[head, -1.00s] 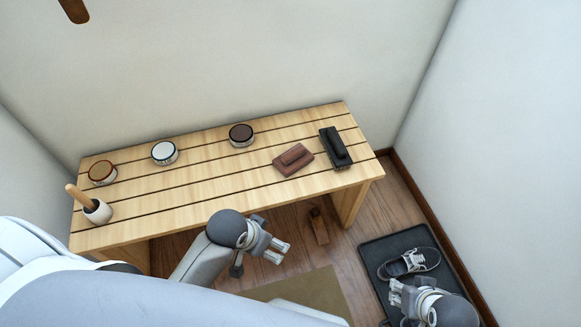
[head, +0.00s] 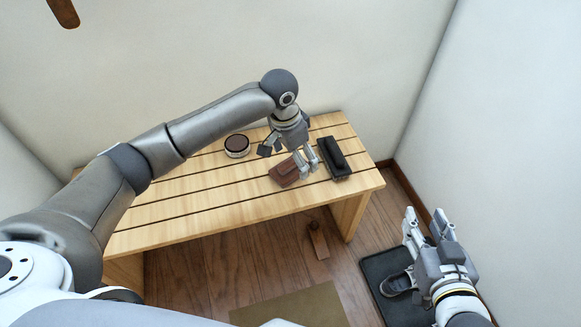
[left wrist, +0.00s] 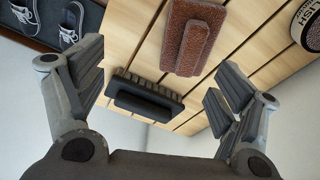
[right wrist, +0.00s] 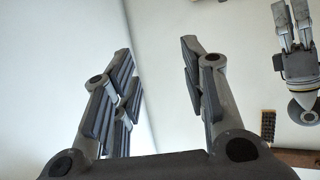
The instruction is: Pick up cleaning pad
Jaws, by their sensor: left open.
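The brown cleaning pad (head: 284,173), a flat block with a raised grip, lies on the slatted wooden bench. It also shows at the top of the left wrist view (left wrist: 190,40). My left gripper (head: 306,163) is above the bench, pointing down, beside the pad's right end and partly in front of it. Its fingers are spread and empty in the left wrist view (left wrist: 158,80). A black brush (head: 335,158) lies right of the pad. My right gripper (head: 424,216) is open and empty, off the bench to the right.
A dark-lidded tin (head: 237,145) stands on the bench (head: 190,200) behind the pad. A shoe (head: 396,284) sits on a black tray (head: 378,262) on the floor. A brown wooden item (head: 318,240) and a mat (head: 290,308) lie in front. Walls close in behind and right.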

